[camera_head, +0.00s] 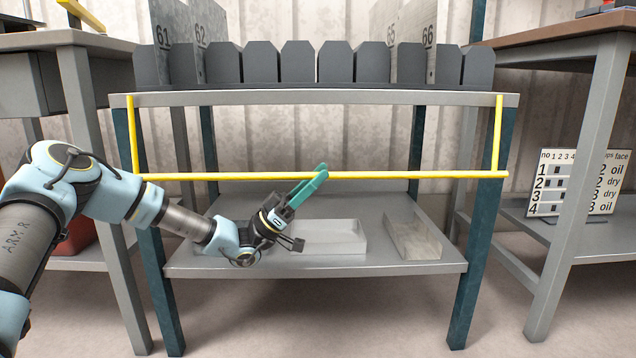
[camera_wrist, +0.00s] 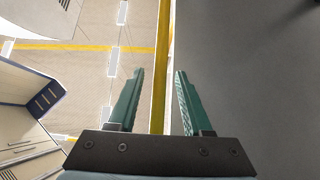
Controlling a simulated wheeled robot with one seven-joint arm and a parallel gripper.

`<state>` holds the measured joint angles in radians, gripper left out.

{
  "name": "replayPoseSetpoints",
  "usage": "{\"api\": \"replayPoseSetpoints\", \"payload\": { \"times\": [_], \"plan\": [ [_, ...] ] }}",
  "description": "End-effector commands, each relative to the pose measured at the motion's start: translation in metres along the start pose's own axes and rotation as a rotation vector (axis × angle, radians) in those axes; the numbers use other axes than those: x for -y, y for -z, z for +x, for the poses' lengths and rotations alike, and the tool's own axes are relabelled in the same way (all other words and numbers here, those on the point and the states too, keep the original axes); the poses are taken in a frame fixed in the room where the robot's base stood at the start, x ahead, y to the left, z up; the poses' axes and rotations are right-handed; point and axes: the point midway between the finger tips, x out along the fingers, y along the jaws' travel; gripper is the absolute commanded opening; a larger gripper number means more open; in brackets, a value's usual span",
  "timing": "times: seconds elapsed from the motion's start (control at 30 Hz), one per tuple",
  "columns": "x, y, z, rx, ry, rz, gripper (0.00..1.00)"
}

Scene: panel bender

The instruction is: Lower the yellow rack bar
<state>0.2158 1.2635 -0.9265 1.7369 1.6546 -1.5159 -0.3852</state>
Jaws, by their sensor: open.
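The yellow rack bar (camera_head: 420,175) is a long horizontal rod across the front of the rack, below its top shelf. A yellow side arm joins it to the shelf at each end. My gripper (camera_head: 320,171) has green fingers and reaches up from the lower left to the middle of the bar. In the wrist view the bar (camera_wrist: 160,60) runs lengthwise between the two open fingers of my gripper (camera_wrist: 158,74), with a gap on both sides. The fingertips overlap the bar in the head view; contact cannot be told.
The rack's top shelf (camera_head: 330,98) holds a row of dark grey bins (camera_head: 300,62) and numbered plates. Its lower shelf (camera_head: 385,267) carries two shallow trays (camera_head: 325,237). A workbench stands on each side; a numbered board (camera_head: 578,182) leans at the right.

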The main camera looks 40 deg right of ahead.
Motion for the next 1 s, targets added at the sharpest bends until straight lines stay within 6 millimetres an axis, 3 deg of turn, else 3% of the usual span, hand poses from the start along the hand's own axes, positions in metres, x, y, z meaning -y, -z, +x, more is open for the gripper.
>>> {"api": "replayPoseSetpoints", "payload": {
  "times": [0.37, 0.8, 1.0],
  "plan": [
    [-0.0002, 0.0000, 0.0062, 0.000, 0.000, -0.001, 0.50],
    [-0.0001, 0.0001, 0.0058, 0.000, 0.001, 0.000, 0.00],
    [0.0000, 0.0001, 0.0057, 0.000, 0.001, 0.000, 0.00]
  ]
}}
